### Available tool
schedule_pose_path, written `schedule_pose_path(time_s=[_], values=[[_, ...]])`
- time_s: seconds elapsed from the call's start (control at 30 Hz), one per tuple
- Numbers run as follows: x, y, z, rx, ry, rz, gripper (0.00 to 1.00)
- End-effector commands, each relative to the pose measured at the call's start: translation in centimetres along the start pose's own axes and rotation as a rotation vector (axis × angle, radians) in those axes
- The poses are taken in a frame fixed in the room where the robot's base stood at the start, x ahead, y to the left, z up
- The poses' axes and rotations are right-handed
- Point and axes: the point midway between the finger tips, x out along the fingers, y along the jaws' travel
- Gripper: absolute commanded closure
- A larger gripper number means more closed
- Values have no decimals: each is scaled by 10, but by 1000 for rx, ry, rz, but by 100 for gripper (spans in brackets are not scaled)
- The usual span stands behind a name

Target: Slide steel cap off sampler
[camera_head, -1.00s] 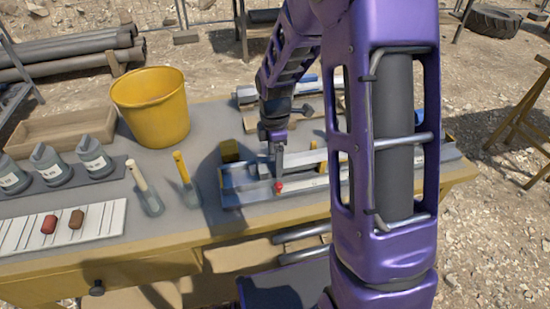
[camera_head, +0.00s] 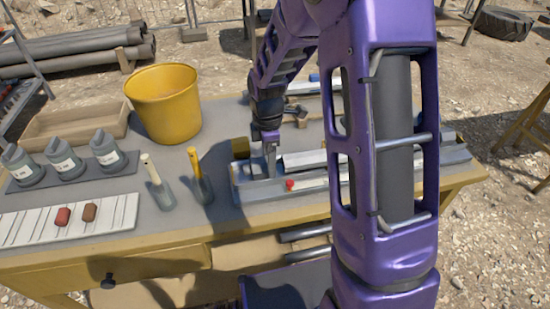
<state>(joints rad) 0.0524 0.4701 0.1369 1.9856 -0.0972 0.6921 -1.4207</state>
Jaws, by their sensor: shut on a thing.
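The sampler (camera_head: 305,160) is a long pale metal tube lying in a grey metal tray (camera_head: 262,195) on the table. Its right part is hidden behind my arm. My gripper (camera_head: 270,168) points down at the tube's left end, inside the tray. Its fingers are shut on a small grey metal piece there, apparently the steel cap. The cap is too small and too covered by the fingers to make out clearly. A narrow space seems to show between the fingers and the tube's left end.
A red knob (camera_head: 290,185) is on the tray's front.

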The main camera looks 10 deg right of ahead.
Motion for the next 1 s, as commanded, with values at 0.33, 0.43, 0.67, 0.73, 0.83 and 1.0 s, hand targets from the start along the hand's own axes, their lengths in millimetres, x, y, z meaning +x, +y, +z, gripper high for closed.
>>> schedule_pose_path(time_s=[0.33,0.43,0.67,0.73,0.83,1.0], values=[[0,1,-6,2,0,1,100],[0,1,-6,2,0,1,100],[0,1,-6,2,0,1,0],[0,1,-6,2,0,1,0],[-1,1,-6,3,0,1,0],[-18,2,-6,2,1,5,0]])
